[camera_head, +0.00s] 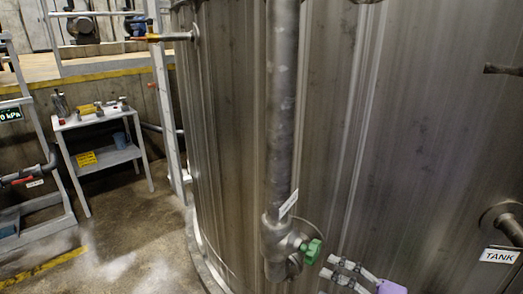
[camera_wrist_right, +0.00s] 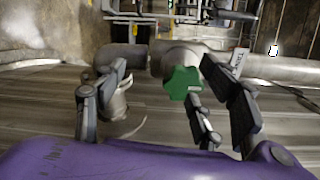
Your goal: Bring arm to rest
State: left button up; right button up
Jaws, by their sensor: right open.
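My right gripper (camera_head: 328,267) is at the bottom of the head view, its two fingers pointing left toward a green valve handle (camera_head: 312,250). The fingers are apart, with nothing held. In the right wrist view, the green star-shaped handle (camera_wrist_right: 183,83) shows between the spread fingers of the gripper (camera_wrist_right: 163,75), nearer the right finger. I cannot tell whether a finger touches it. The handle sits on a valve of the vertical grey pipe (camera_head: 283,110). Most of my right arm is outside the head view, and my left arm is not in view.
A large metal tank (camera_head: 400,120) fills the right side, with a pipe stub and a "TANK" tag (camera_head: 499,256). At left stand a small grey table (camera_head: 95,118) with several items and a railing frame (camera_head: 35,150). The floor (camera_head: 130,225) between is open.

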jog(key=s+a+f+n+t+h+p, duration=0.2)
jog(key=s+a+f+n+h, duration=0.35)
jog(key=s+a+f, duration=0.55)
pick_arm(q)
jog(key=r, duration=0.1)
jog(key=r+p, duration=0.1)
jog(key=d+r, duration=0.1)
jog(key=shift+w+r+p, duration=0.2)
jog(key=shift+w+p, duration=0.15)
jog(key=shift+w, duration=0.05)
pick_arm(e)
jog(key=s+d+f+n+g+h, duration=0.2)
jog(key=s+d+f+h, duration=0.2)
jog(key=s, duration=0.4)
jog(key=s+d+f+n+g+h, duration=0.2)
jog(key=s+d+f+h, duration=0.2)
jog(key=s+d+f, duration=0.3)
jog(key=shift+s+f, duration=0.2)
jog(key=shift+s, duration=1.05)
jog(key=shift+a, duration=0.1)
